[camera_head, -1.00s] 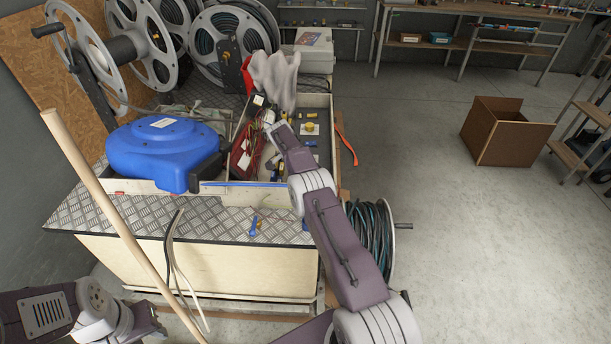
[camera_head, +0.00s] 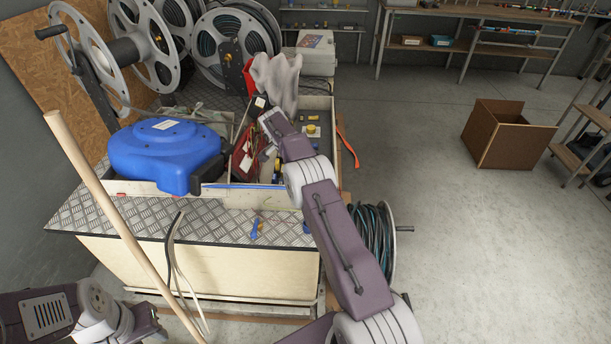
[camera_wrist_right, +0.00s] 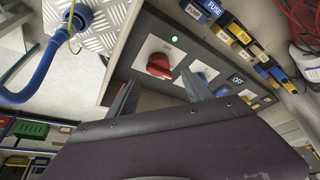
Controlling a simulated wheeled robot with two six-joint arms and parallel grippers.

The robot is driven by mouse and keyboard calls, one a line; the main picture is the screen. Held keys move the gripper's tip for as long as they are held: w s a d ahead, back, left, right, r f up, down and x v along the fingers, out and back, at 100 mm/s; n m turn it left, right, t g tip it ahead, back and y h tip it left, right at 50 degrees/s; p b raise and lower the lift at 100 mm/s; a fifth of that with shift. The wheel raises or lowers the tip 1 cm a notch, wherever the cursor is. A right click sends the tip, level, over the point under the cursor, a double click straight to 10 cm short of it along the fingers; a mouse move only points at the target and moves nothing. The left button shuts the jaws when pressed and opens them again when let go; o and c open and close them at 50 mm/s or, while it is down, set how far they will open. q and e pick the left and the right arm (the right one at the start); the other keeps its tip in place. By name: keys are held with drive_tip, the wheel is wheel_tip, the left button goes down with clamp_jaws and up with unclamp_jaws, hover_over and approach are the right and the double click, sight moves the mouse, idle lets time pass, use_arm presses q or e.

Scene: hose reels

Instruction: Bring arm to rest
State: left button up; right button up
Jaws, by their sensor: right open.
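My right arm (camera_head: 340,240) reaches from the lower right over the workbench, and its end (camera_head: 276,122) is above the open tray; the fingers are hard to make out there. In the right wrist view my right gripper (camera_wrist_right: 158,77) is open, its two dark fingers apart and nothing between them. A red knob (camera_wrist_right: 159,66) on a white plate marked OFF sits just beyond the fingertips; contact cannot be told. My left arm (camera_head: 90,312) is at the lower left, and its gripper is out of view.
A blue reel (camera_head: 165,155), a wooden pole (camera_head: 95,190) and grey hose reels (camera_head: 235,40) stand on or by the bench. The tray (camera_head: 322,118) holds small parts. A cable reel (camera_head: 374,240) is beside my right arm. Floor around the cardboard box (camera_head: 508,130) is clear.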

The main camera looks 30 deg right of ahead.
drive_tip(key=v, duration=0.3)
idle(0.4)
